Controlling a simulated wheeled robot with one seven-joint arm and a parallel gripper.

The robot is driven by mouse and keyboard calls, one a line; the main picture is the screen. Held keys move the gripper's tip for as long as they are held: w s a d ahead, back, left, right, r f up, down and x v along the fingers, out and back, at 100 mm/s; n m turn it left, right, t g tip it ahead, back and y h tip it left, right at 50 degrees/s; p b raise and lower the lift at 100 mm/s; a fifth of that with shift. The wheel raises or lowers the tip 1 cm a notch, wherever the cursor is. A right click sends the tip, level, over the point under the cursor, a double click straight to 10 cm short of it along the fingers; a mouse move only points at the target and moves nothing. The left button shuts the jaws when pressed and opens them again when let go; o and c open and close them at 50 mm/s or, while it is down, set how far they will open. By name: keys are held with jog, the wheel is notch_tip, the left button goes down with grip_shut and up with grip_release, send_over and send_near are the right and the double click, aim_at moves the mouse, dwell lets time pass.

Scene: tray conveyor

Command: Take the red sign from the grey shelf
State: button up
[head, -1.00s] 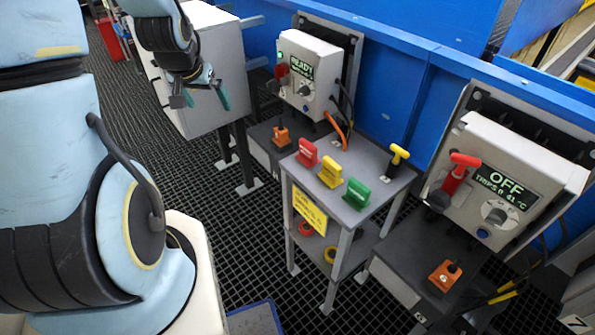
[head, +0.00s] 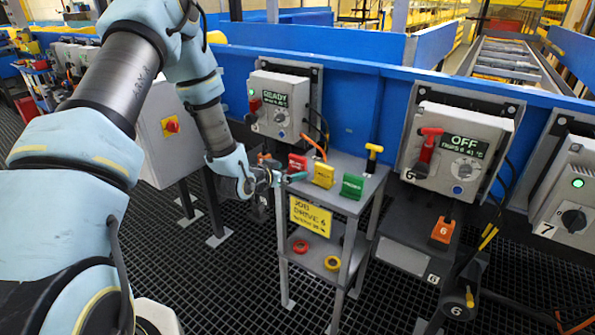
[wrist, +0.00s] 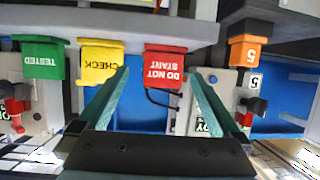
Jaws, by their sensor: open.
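The red sign (head: 297,163) stands at the left end of the row on the grey shelf (head: 338,202). In the wrist view the red sign (wrist: 165,66) reads "DO NOT START" upside down and lies between my finger lines, beyond the tips. My gripper (head: 284,178) is open and just left of the shelf top, close to the red sign. In the wrist view my gripper (wrist: 160,80) has both teal fingers spread with nothing between them. Whether a finger touches the sign cannot be told.
A yellow sign (head: 323,174) and a green sign (head: 352,186) stand right of the red one. A yellow-handled tool (head: 373,157) stands at the back right corner. Control boxes (head: 279,105) (head: 455,150) are behind. An orange tag (wrist: 242,50) marked 5 is nearby.

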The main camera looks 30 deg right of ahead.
aim_at(296, 166)
jog(key=shift+w+r+p+x, duration=0.15)
jog(key=shift+p+x, duration=0.45)
jog(key=shift+x, duration=1.2)
jog(key=shift+w+r+p+x, duration=0.15)
jog(key=shift+p+x, duration=0.45)
jog(key=shift+x, duration=1.15)
jog(key=shift+a+f, duration=0.1)
jog(key=c, duration=1.4)
